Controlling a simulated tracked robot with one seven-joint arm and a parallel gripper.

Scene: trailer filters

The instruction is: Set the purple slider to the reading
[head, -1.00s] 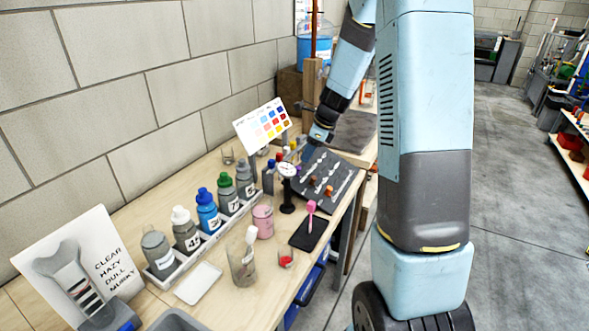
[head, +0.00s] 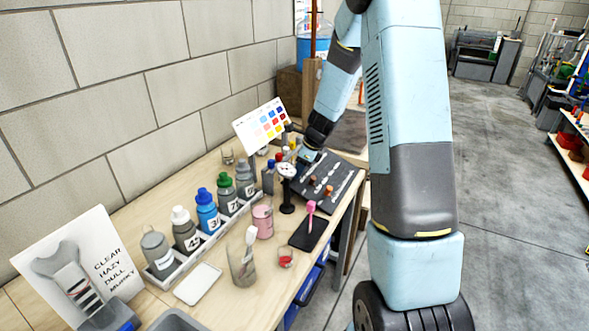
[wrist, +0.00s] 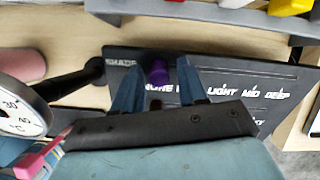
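The purple slider (wrist: 158,73) is a small knob on the dark slider panel (wrist: 225,68). In the wrist view it sits near the left end of the row marked SHADE, NONE, LIGHT, MID, DEEP, by the word NONE, part of which is hidden. My gripper (wrist: 156,66) is over the panel with its two blue fingers apart, one on each side of the knob, with gaps showing. In the head view my gripper (head: 304,157) is at the panel's far left end, and the purple knob is hidden. The panel (head: 345,167) also carries orange knobs (head: 328,191).
A dial gauge (head: 287,171) on a black stand is close beside my gripper; its face shows in the wrist view (wrist: 20,115). A colour chart (head: 262,125) stands behind. Numbered bottles (head: 207,212), a pink cup (head: 262,222) and a glass with a brush (head: 241,265) stand nearer.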

